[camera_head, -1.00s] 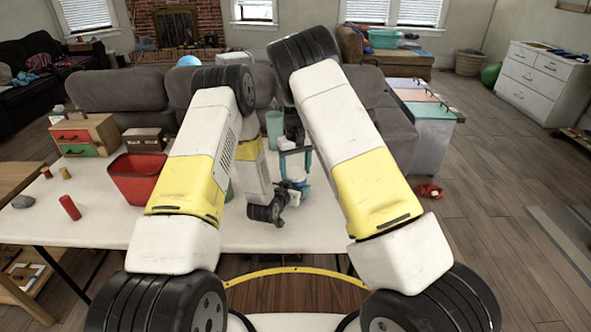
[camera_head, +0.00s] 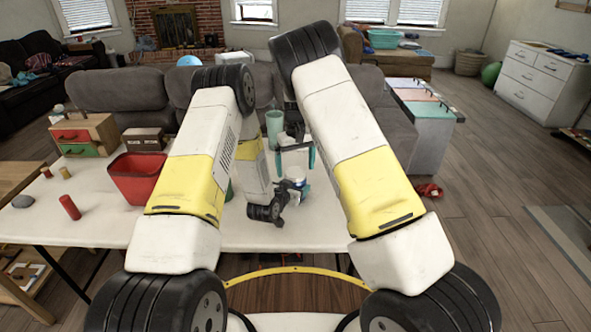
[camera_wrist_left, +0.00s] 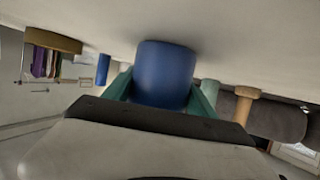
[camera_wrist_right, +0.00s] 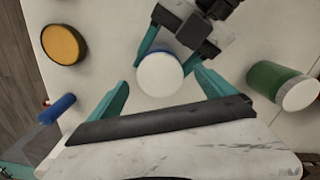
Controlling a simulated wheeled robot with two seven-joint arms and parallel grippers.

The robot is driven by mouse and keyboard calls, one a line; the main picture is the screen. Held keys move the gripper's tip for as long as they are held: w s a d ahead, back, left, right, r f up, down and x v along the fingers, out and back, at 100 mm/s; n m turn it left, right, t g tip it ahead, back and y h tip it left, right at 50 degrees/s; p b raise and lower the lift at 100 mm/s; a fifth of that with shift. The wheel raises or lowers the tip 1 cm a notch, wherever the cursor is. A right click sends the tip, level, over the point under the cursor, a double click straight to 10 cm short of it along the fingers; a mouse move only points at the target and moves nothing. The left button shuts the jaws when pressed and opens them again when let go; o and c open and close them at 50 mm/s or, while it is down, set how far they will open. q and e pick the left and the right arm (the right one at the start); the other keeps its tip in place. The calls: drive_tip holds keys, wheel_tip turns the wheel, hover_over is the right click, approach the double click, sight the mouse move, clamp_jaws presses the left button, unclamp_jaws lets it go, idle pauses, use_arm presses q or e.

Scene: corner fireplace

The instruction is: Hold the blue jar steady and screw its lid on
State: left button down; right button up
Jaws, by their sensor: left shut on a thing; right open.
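The blue jar (camera_wrist_left: 163,75) stands upright on the white table, between the teal fingers of my left gripper (camera_wrist_left: 163,95), which is shut on it. In the head view the jar (camera_head: 301,185) is small and partly hidden by the grippers. A round white lid (camera_wrist_right: 160,75) sits over its top in the right wrist view, with a little blue at its edge; I cannot tell how tightly it is seated. My right gripper (camera_wrist_right: 162,93) is open above the jar, its fingers apart on either side of the lid. It also shows in the head view (camera_head: 296,160).
A green jar with a pale end (camera_wrist_right: 285,87), an orange-topped round container (camera_wrist_right: 63,45) and a blue cylinder (camera_wrist_right: 57,108) are around the jar. A teal cup (camera_head: 274,125) stands behind. A red bin (camera_head: 137,180) and red cylinder (camera_head: 69,207) are at left on the table (camera_head: 100,222).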

wheel_tip(320, 180, up, 11)
drive_tip(key=shift+f, duration=0.2)
use_arm(q)
drive_tip(key=shift+c, duration=1)
unclamp_jaws()
drive_tip(key=v, duration=0.8)
